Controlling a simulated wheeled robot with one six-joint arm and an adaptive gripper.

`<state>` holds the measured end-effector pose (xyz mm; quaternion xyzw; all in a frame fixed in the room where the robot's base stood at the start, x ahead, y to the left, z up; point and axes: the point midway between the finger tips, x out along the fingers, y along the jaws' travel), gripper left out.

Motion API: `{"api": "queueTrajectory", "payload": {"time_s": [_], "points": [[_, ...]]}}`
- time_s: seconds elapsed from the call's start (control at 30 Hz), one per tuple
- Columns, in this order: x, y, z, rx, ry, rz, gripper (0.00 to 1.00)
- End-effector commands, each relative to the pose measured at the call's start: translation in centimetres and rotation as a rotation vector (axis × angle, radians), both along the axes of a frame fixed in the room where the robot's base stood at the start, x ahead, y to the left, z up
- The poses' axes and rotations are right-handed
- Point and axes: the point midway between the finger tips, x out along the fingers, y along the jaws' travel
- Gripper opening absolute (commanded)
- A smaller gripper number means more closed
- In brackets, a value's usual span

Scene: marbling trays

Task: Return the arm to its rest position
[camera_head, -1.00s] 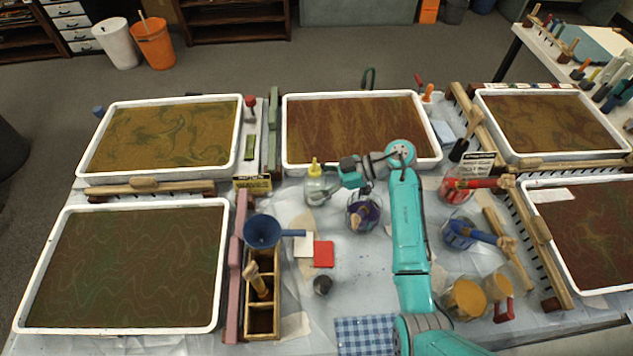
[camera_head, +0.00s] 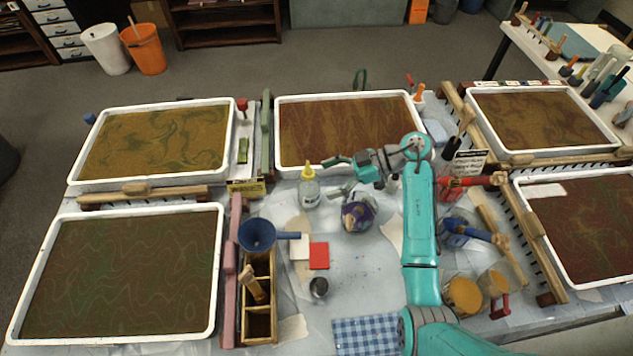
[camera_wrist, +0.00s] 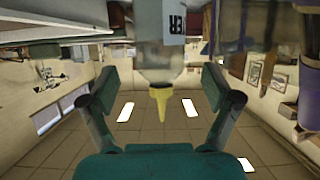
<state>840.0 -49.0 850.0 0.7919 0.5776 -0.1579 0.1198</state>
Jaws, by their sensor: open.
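My gripper (camera_head: 338,177) is open and empty at the end of my teal arm, over the middle of the table. Its two fingers are spread and point left toward a clear squeeze bottle (camera_head: 309,194) with a yellow nozzle, which stands upright on the table. A gap shows between the fingertips and the bottle.
A jar with purple contents (camera_head: 358,213) stands just below my gripper. The middle back tray (camera_head: 350,96) lies behind it. A small black sign (camera_head: 468,163) and red-handled tools (camera_head: 470,183) are to the right.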

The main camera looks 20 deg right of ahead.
Motion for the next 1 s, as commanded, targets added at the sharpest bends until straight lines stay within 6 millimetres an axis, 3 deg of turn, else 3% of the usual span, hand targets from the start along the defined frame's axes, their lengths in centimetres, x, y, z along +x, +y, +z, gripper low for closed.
{"api": "queueTrajectory", "payload": {"time_s": [0.2,0.77,0.87,1.0], "points": [[-0.5,-1.6,0.7,0.000,0.000,-0.001,0.88],[-0.6,-1.7,0.8,0.000,-0.003,0.001,0.88],[-0.3,-1.1,1.7,0.014,-0.046,0.018,0.88],[-0.1,1.9,4.9,0.070,-0.265,0.103,0.88]]}}
